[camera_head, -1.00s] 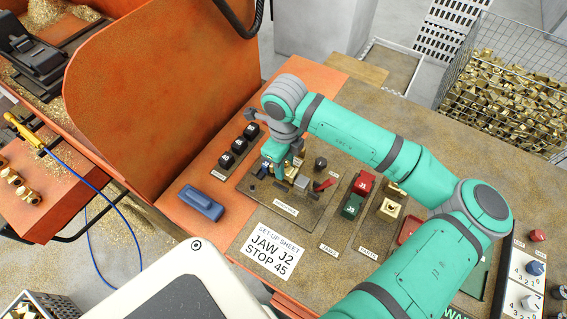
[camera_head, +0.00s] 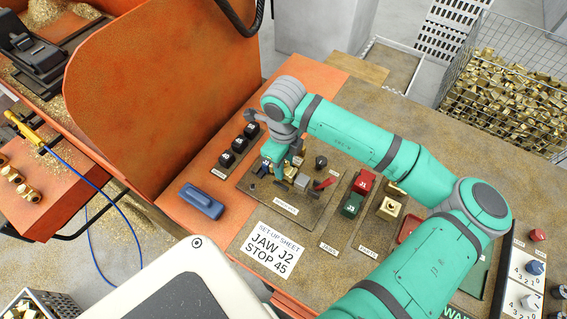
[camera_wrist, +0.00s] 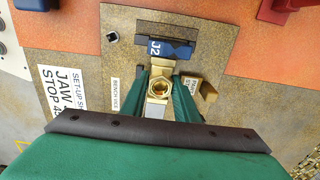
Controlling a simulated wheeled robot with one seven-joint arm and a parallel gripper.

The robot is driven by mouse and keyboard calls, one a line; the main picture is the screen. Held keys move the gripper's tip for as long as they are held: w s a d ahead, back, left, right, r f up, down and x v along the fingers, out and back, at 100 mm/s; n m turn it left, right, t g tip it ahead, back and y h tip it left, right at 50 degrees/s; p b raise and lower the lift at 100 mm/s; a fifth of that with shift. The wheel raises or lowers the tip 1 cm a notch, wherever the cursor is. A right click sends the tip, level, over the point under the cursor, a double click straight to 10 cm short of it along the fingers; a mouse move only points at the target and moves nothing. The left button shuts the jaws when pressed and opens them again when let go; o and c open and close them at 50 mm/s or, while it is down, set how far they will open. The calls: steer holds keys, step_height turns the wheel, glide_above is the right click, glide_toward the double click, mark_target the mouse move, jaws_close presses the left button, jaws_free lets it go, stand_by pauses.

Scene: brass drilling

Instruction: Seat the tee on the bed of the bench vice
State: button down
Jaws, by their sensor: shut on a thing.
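My gripper (camera_wrist: 162,92) is shut on a brass tee (camera_wrist: 159,85). In the wrist view the tee sits between the green fingers, its round open port facing the camera. It is over the bench vice, just in front of a dark blue jaw block marked J2 (camera_wrist: 172,50). A grey block (camera_wrist: 153,111) lies on the near side of the tee. In the head view my gripper (camera_head: 279,162) is low over the vice plate (camera_head: 257,196), and the fingers mostly hide the tee. Whether the tee touches the bed cannot be told.
A red lever (camera_head: 323,183) and a dark knob (camera_head: 320,162) stand close right of the gripper. Red and green jaw blocks (camera_head: 357,194) and a brass part (camera_head: 390,208) lie further right. Black blocks (camera_head: 238,145) and a blue tool (camera_head: 202,202) lie left. An orange guard (camera_head: 165,90) rises behind.

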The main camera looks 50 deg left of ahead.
steer(key=shift+w+f, duration=0.1)
steer(key=shift+f, duration=0.1)
steer(key=shift+f, duration=0.1)
stand_by(0.4)
steer(key=c, duration=0.9)
jaws_free()
